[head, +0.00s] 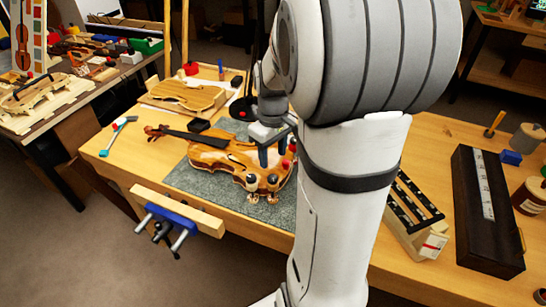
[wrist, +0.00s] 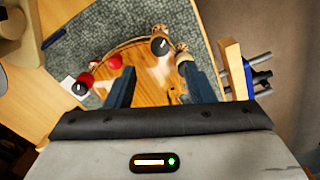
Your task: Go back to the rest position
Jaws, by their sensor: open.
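My gripper (head: 273,154) is open, its two dark fingers pointing down over the lower end of the violin (head: 215,158). The violin lies on a grey mat (head: 181,181) on the bench. In the wrist view my gripper (wrist: 160,75) has its fingers apart, with the violin's orange-brown wood (wrist: 158,87) between and beyond them. Spool-like clamps with black and red knobs sit along the violin's edge; a black-knobbed one (wrist: 159,45) and a red-knobbed one (wrist: 115,62) show there. I cannot tell whether the fingers touch anything. My arm hides part of the bench.
A blue vise (head: 175,213) with a wooden jaw is on the bench's front edge. A hammer (head: 118,134) lies at left, and a violin-shaped wooden mould (head: 183,95) lies behind. A dark long case (head: 484,220) and a jar (head: 530,196) stand at right.

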